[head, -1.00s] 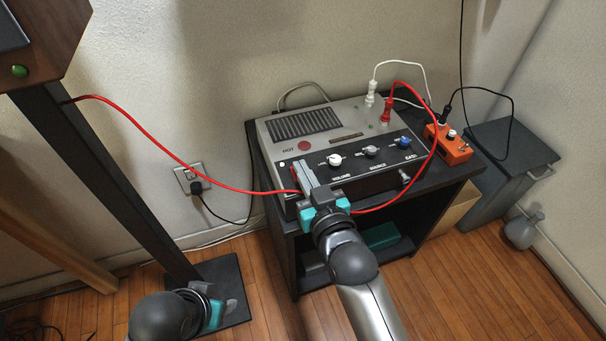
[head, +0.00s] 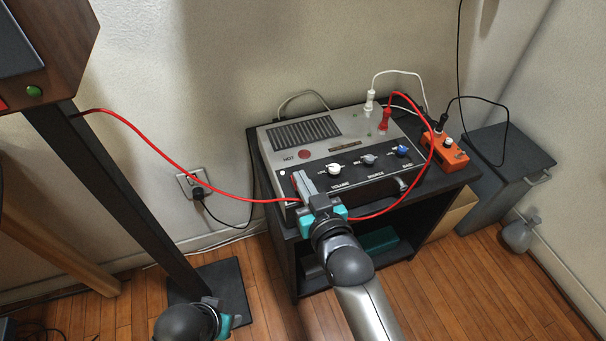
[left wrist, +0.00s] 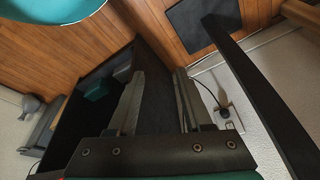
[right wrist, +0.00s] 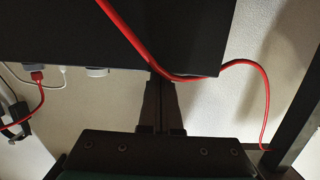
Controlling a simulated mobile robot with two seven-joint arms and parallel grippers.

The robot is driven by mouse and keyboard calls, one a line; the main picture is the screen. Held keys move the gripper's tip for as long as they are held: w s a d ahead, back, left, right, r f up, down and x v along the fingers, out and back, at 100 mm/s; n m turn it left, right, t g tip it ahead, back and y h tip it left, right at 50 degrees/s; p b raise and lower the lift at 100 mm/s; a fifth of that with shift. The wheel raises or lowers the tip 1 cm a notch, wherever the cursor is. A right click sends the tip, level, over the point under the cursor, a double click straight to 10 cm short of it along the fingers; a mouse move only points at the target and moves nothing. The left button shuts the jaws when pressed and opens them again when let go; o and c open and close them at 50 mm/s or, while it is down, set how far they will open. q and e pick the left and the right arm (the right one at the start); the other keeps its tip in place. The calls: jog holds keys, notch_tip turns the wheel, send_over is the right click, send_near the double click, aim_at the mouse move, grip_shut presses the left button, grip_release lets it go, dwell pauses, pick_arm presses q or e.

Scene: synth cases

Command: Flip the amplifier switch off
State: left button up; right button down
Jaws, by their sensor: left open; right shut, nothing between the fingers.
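The amplifier (head: 345,148) is a grey box with a black front panel, standing on a dark shelf unit. Its panel has a white volume knob (head: 334,169), a grey source knob (head: 369,159) and a blue bass knob (head: 402,151). My right gripper (head: 302,182) is shut and empty at the left end of this panel. Its fingers cover the area there, and I cannot make out the switch. In the right wrist view the closed fingertips (right wrist: 160,82) are close to the dark panel; contact is unclear. My left gripper (left wrist: 155,85) is open and empty, low at the left, away from the amplifier.
A red cable (head: 165,157) runs from the wooden cabinet (head: 50,55) past my right gripper and up to a red plug (head: 385,119). An orange pedal box (head: 444,150) sits right of the amplifier. A dark bin (head: 505,170) stands further right.

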jog(key=shift+p, duration=0.45)
jog(key=shift+f, duration=0.1)
pick_arm(q)
jog(key=f, duration=0.1)
jog(key=s+f, duration=0.1)
jog(key=shift+a+f, duration=0.1)
jog(key=shift+f, duration=0.25)
pick_arm(e)
jog(key=shift+r, duration=0.25)
jog(key=r+p, duration=0.2)
jog(key=p, duration=0.1)
jog(key=r+p, duration=0.1)
jog(key=shift+w+r+p, duration=0.25)
jog(key=shift+r+p, duration=0.05)
jog(key=shift+p, duration=0.05)
pick_arm(q)
jog(key=s+a+f+g+p, duration=0.1)
jog(key=s+a+f+p, duration=0.3)
jog(key=s+a+f, duration=0.4)
jog(key=shift+s+a+f+y, duration=0.4)
jog(key=shift+s+f, duration=0.95)
jog(key=shift+s, duration=0.95)
pick_arm(e)
jog(key=r+v, duration=0.1)
jog(key=v, duration=0.8)
jog(key=shift+s+r, duration=0.25)
jog(key=shift+r, duration=0.1)
